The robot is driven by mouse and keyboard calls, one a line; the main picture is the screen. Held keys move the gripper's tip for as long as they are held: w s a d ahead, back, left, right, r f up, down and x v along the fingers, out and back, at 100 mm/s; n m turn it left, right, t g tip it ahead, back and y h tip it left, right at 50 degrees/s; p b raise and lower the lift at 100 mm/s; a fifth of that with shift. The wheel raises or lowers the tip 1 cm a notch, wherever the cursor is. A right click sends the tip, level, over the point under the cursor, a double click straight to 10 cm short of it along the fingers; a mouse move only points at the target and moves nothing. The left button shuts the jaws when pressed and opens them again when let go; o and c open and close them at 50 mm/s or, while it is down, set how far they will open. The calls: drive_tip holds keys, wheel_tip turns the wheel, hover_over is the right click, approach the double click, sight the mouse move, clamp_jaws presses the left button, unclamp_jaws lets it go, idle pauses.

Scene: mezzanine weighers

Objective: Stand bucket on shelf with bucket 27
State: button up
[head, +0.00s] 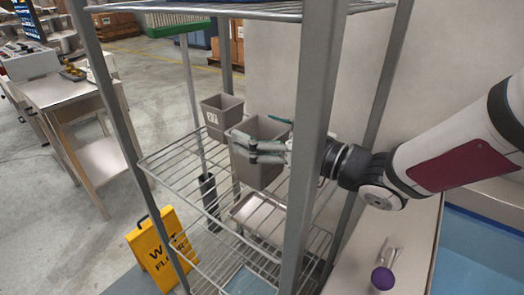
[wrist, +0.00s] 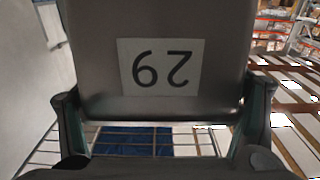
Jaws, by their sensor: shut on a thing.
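A grey bucket (head: 262,133) is held by my gripper (head: 262,146) at the middle wire shelf (head: 180,160) of a metal rack. My gripper's fingers are shut on the bucket's sides. In the wrist view the held bucket (wrist: 160,25) fills the upper middle between the fingers (wrist: 160,105), and its label appears upside down, seeming to read 29. The held bucket looks upright; whether its base touches the shelf I cannot tell. A second grey bucket (head: 222,106) stands on the same shelf, to the left and behind; its small label seems to read 27.
Rack posts (head: 315,120) stand close to my arm. A metal tray (head: 262,210) shows lower in the rack. A yellow wet floor sign (head: 158,250) stands in front on the left. A purple-topped object (head: 383,279) lies on the right counter. The shelf's left front is clear.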

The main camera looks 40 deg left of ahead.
drive_tip(key=shift+f+b, duration=0.35)
drive_tip(key=shift+f, duration=1.7)
drive_tip(key=shift+f, duration=0.1)
drive_tip(key=o, duration=1.9)
drive_tip(key=shift+f, duration=0.1)
drive_tip(key=shift+w+d+r, duration=0.1)
drive_tip(key=shift+d+r, duration=0.1)
drive_tip(key=shift+d, duration=0.1)
drive_tip(key=w+d, duration=0.1)
drive_tip(key=d, duration=1)
drive_tip(key=shift+d+p, duration=0.2)
drive_tip(key=shift+p, duration=0.1)
